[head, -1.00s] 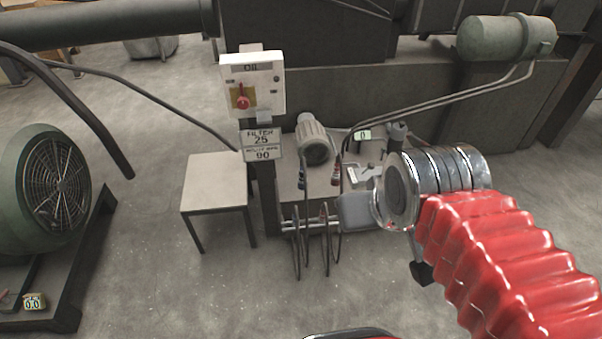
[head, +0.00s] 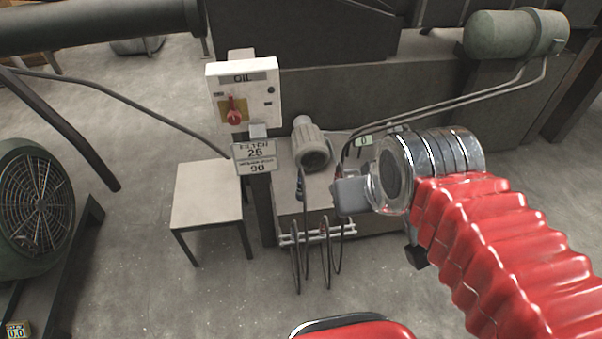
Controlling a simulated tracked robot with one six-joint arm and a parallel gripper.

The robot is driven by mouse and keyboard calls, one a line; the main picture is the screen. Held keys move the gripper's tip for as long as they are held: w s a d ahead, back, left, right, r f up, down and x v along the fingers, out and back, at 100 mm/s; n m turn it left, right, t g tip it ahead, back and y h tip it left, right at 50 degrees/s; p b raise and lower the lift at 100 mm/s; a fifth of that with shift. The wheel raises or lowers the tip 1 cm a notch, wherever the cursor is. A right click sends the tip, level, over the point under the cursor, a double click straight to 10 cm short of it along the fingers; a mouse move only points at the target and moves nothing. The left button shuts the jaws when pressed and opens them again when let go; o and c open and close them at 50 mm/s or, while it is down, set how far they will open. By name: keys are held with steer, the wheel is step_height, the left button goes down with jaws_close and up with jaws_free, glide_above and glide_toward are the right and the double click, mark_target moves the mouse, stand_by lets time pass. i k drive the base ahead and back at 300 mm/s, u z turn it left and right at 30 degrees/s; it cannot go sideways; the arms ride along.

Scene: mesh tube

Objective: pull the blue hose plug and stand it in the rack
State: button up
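My gripper (head: 350,196) shows as a grey block at the end of my red ribbed arm, in front of the low machine bench. Its fingers cannot be made out, nor whether it holds anything. A small dark bluish piece (head: 299,189) left of it, on a dark hose, may be the blue hose plug; it is too small to be sure. A pale rail rack (head: 290,239) is fixed low on the bench front, with dark hoses looping down past it. My arm and gripper hide the bench's right part.
A white OIL control box (head: 243,92) with a red switch stands on a post above a sign (head: 254,156). A small table (head: 206,193) is left of the bench. A ribbed motor (head: 311,146) sits on the bench. Open floor lies in front.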

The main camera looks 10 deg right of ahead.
mark_target(298, 187)
steer(key=i, duration=1.2)
steer(key=u, duration=0.05)
